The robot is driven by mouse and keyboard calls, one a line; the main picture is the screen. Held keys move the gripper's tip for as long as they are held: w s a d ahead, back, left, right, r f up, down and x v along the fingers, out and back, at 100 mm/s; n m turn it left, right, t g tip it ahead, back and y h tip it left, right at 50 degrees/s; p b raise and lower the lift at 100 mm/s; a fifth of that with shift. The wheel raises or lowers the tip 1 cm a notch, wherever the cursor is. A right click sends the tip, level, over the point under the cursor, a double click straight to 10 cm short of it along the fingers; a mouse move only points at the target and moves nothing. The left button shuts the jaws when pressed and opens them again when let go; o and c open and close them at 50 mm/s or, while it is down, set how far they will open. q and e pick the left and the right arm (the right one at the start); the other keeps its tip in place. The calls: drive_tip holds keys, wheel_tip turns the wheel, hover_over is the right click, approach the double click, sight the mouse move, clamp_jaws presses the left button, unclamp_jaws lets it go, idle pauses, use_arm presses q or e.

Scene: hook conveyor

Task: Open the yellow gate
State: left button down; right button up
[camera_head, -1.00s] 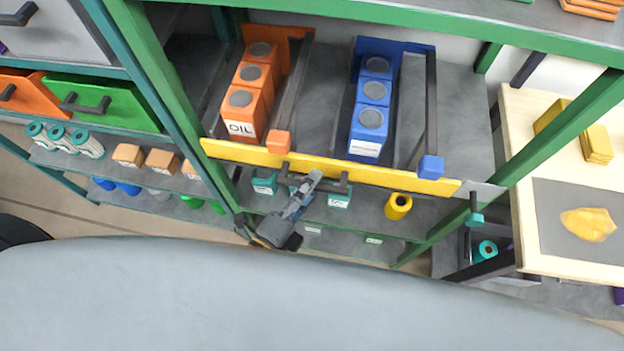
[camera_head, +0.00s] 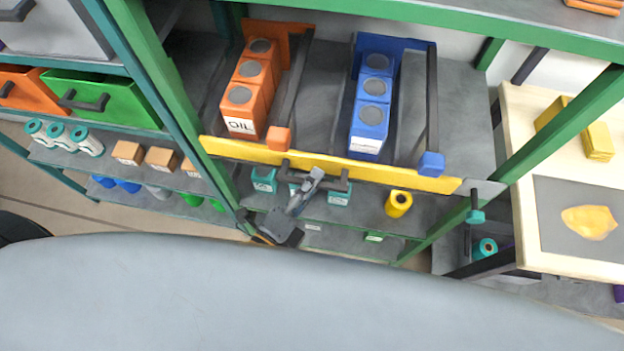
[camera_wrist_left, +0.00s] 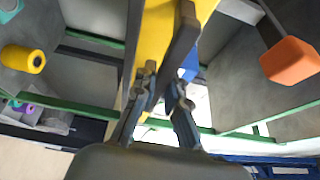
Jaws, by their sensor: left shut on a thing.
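The yellow gate (camera_head: 400,178) is a long bar across the front of the shelf. It also shows in the left wrist view (camera_wrist_left: 155,35). A dark handle (camera_head: 335,185) stands out from its front, left of the middle. My left gripper (camera_head: 314,176) is shut on this handle, below and in front of the gate. In the left wrist view the fingers (camera_wrist_left: 161,86) close around the dark handle (camera_wrist_left: 182,42) beside the yellow bar. The gate lies across the front of the shelf lanes. My right gripper is not in view.
Orange oil canisters (camera_head: 240,108) and blue canisters (camera_head: 369,127) stand in lanes behind the gate. An orange block (camera_head: 278,138) and a blue block (camera_head: 431,164) cap rails near it. A yellow roll (camera_head: 398,203) and teal items sit on the shelf below. Green posts (camera_head: 540,142) frame the shelf.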

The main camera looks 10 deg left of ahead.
use_arm(q)
drive_tip(key=shift+s+f+m+t+h+b, duration=0.2)
drive_tip(key=shift+f+m+t+h+b, duration=0.55)
drive_tip(key=shift+b, duration=1.5)
drive_tip(key=shift+s+f+m+t+h+b, duration=0.25)
drive_tip(key=shift+f+m+t+h+b, duration=0.45)
drive_tip(key=shift+b, duration=1.55)
drive_tip(key=shift+s+f+m+t+h+b, duration=0.3)
drive_tip(key=shift+t+b, duration=0.75)
drive_tip(key=shift+b, duration=1.2)
drive_tip(key=shift+w, duration=0.1)
